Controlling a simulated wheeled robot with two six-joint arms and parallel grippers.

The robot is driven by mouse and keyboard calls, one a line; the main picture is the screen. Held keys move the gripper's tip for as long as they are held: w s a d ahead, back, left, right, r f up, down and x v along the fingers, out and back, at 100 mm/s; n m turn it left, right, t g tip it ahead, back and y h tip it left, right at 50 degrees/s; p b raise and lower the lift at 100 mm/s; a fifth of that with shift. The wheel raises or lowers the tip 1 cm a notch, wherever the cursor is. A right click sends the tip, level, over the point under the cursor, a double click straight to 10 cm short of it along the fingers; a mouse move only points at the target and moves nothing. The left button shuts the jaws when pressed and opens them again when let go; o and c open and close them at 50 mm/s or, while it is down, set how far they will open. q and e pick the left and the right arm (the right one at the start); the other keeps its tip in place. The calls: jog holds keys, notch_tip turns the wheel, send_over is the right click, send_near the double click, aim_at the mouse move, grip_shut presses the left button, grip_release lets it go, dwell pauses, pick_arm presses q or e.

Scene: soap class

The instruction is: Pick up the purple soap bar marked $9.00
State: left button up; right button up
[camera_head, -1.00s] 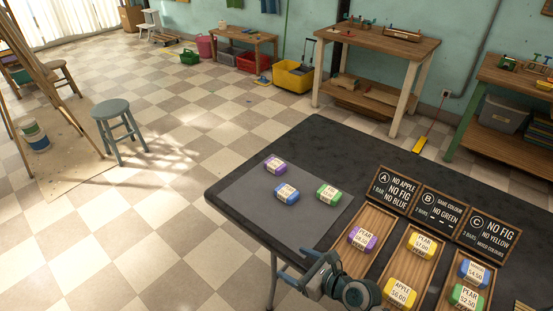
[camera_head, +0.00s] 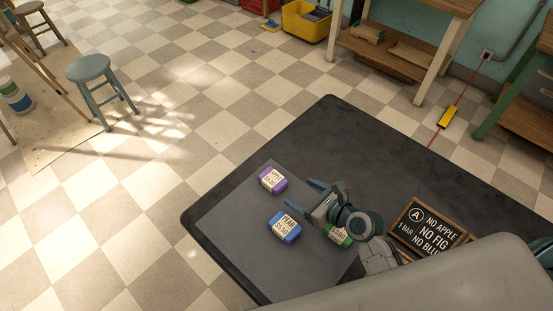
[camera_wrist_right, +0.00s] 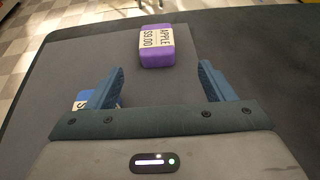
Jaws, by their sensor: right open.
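The purple soap bar (camera_head: 273,180) lies on the grey mat near its far edge. In the right wrist view the purple soap bar (camera_wrist_right: 157,52) lies ahead of the fingers, and its label reads APPLE $9.00. My right gripper (camera_head: 312,195) is open and empty, to the right of the purple bar and apart from it. In the right wrist view its two fingers (camera_wrist_right: 162,82) stand wide apart with bare mat between them. My left gripper is not in view.
A blue PEAR bar (camera_head: 284,227) lies on the mat (camera_head: 228,225) nearer me. A green bar (camera_head: 340,236) is partly hidden under my right gripper. Sign A (camera_head: 427,228) stands to the right. The black table's far part (camera_head: 330,130) is clear.

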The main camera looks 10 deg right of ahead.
aim_at(274, 179)
jog(key=x, duration=0.4)
jog(key=shift+w+a+r, duration=0.1)
jog(key=shift+w+a, duration=0.35)
jog(key=shift+w, duration=0.1)
jog(key=p+x, duration=0.1)
jog(key=x, duration=0.1)
jog(key=shift+w+a, duration=0.3)
jog(key=shift+a, duration=0.05)
jog(key=shift+x, duration=1.15)
jog(key=shift+w, duration=0.1)
jog(key=c, duration=0.9)
jog(key=shift+c, duration=1.1)
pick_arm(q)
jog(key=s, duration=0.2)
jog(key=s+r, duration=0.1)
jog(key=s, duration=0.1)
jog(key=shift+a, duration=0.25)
